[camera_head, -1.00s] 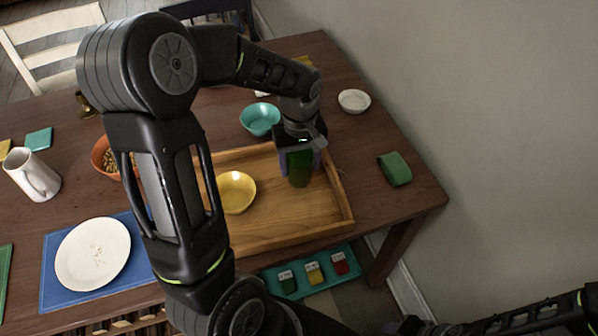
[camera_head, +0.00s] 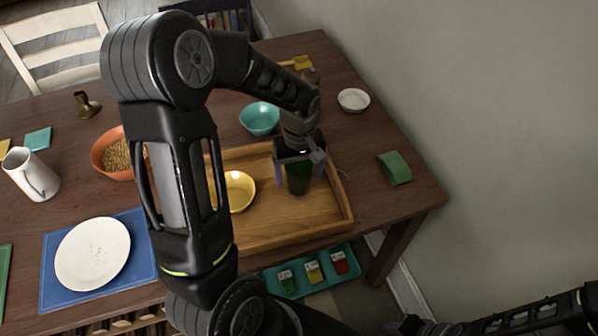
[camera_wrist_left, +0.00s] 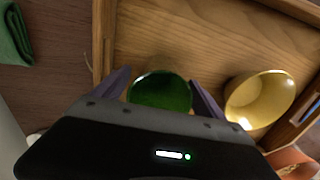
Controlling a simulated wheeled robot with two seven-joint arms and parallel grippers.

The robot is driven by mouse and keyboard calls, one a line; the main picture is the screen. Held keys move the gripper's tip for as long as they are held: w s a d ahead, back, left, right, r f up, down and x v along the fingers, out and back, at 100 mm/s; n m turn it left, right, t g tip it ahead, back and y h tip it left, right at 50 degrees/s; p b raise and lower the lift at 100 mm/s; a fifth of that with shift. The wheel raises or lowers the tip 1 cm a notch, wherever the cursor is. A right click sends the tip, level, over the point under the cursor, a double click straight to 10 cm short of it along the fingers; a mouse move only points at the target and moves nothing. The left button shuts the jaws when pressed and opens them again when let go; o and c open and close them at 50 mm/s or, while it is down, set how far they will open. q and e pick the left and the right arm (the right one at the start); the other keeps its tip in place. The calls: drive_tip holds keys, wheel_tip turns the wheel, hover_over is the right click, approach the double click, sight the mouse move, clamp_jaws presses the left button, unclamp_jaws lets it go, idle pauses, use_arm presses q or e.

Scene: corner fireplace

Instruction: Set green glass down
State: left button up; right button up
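The green glass (camera_head: 299,179) stands upright on the wooden tray (camera_head: 265,240), towards its right side. In the left wrist view the glass (camera_wrist_left: 160,92) is seen from above, its round mouth towards the camera. My left gripper (camera_head: 299,172) is lowered over the glass, one finger on each side. The fingers are spread, with a narrow gap visible beside the glass in the head view. My right arm enters at the lower right; its end, where my right gripper (camera_head: 408,324) seems to be, is too dark to read.
A yellow bowl (camera_head: 239,190) sits on the tray left of the glass. A teal bowl (camera_head: 260,118) stands behind the tray, a white bowl (camera_head: 354,99) further right. A green folded cloth (camera_head: 394,168) lies right of the tray. An orange bowl (camera_head: 110,154) is at left.

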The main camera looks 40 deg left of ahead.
use_arm(q)
drive_tip(key=shift+r, duration=0.1)
wheel_tip(320, 180, up, 12)
idle(0.7)
idle(0.4)
